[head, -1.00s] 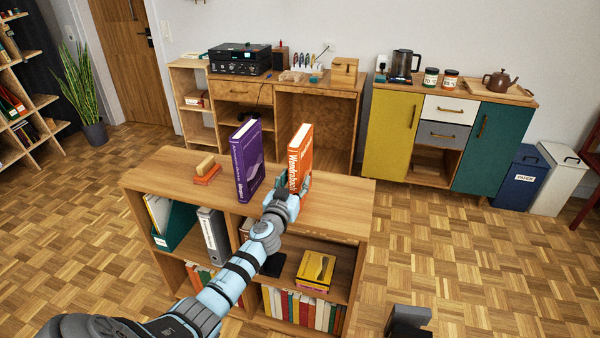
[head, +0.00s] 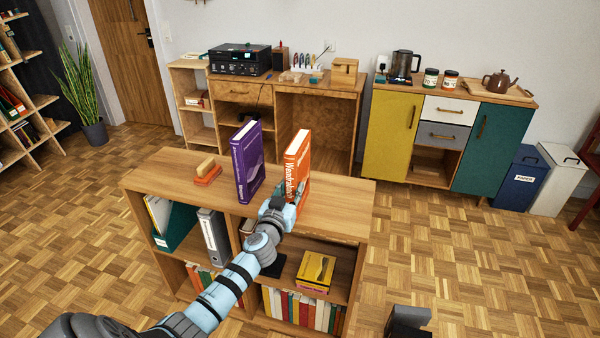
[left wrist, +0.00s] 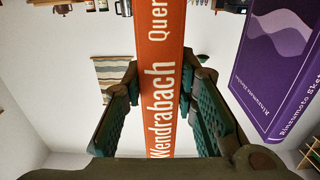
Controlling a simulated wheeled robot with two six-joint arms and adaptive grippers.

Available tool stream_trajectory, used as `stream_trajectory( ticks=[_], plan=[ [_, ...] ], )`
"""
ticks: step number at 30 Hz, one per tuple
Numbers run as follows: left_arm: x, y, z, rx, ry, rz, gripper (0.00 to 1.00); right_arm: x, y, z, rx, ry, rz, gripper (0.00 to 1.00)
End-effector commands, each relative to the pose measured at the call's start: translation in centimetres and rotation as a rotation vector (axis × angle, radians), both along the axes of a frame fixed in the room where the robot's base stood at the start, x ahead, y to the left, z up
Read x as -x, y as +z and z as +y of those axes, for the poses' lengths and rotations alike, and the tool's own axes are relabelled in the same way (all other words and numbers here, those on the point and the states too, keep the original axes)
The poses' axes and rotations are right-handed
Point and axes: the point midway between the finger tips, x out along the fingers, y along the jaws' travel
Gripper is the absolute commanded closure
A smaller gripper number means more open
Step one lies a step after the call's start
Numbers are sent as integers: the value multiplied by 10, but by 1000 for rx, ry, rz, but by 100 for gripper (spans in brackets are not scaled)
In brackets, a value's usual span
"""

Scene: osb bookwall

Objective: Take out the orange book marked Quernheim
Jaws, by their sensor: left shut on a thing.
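The orange book (head: 297,166) is upright on or just above the low shelf's top (head: 335,197); its lower end is partly hidden by my gripper. My left gripper (head: 284,207) is shut on its spine side. In the left wrist view the orange spine (left wrist: 160,70) runs between the two green-padded fingers and reads "Wendrabach" and "Quer", cut off by the frame edge. A purple book (head: 246,163) stands to its left, apart from it, and also shows in the left wrist view (left wrist: 275,65). A dark grey part, seemingly my right gripper (head: 408,322), is cut off at the bottom.
A wooden block on an orange base (head: 206,172) lies left of the purple book. The shelf below holds binders, a yellow box (head: 315,269) and several books. Sideboards stand behind, against the wall. The shelf top's right end and the floor to the right are clear.

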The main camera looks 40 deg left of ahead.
Motion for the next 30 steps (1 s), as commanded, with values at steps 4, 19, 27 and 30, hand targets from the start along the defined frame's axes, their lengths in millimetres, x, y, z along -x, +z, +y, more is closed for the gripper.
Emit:
stream_trajectory(
  ticks=[4, 19, 27, 30],
  plan=[
    [2, 0, -1, 0, 0, 0, 100, 0, 0, 0, 0, 0, 0, 60],
    [2, 0, -1, 0, 0, 1, 50, 0, 0, 0, 0, 0, 0, 60],
    [2, -1, -1, 2, 1, 3, 55, 0, 0, 0, 0, 0, 0, 60],
    [1, -1, 0, 2, 1, 2, 55, 0, 0, 0, 0, 0, 0, 60]
  ],
)
